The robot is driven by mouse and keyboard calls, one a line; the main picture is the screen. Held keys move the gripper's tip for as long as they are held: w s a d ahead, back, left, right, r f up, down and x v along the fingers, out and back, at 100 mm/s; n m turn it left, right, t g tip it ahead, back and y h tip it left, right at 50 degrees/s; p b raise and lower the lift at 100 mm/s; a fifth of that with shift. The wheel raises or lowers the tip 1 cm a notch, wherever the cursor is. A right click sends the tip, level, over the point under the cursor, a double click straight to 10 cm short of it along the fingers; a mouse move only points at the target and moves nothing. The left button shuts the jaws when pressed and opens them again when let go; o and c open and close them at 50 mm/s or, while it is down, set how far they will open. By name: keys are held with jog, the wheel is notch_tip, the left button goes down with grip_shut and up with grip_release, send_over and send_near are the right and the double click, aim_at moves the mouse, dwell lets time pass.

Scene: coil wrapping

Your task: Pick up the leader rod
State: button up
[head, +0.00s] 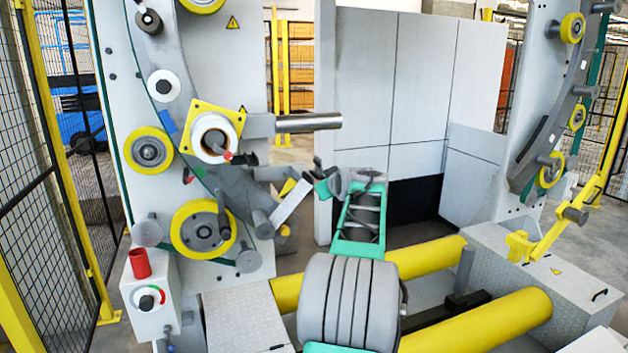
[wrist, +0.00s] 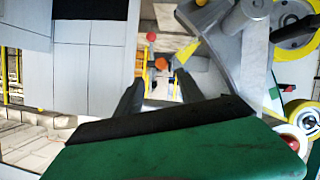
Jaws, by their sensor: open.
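No leader rod can be picked out for certain. In the wrist view, a small red-orange knob (wrist: 151,37) and an orange-red piece (wrist: 161,63) show beyond and between my fingers; either may belong to it. My gripper (wrist: 158,78) is open, with two dark fingers apart and nothing visibly held. In the head view my gripper (head: 321,175) is right of the machine's swing arm (head: 240,195), near a yellow-and-white piece (head: 290,204). A small red-tipped part (head: 228,157) sits by the white spool hub, left of my gripper.
A thick grey shaft (head: 308,122) juts right from the machine, above my gripper. Yellow rollers (head: 495,322) lie low in front. A grey cabinet (head: 400,90) stands behind on the right. A red cup-shaped button (head: 139,263) tops the control box at left.

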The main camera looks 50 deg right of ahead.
jog(key=p, duration=0.3)
send_near(314, 180)
jog(key=w+d+f, duration=0.3)
jog(key=shift+s, duration=0.1)
grip_shut()
dwell(0.4)
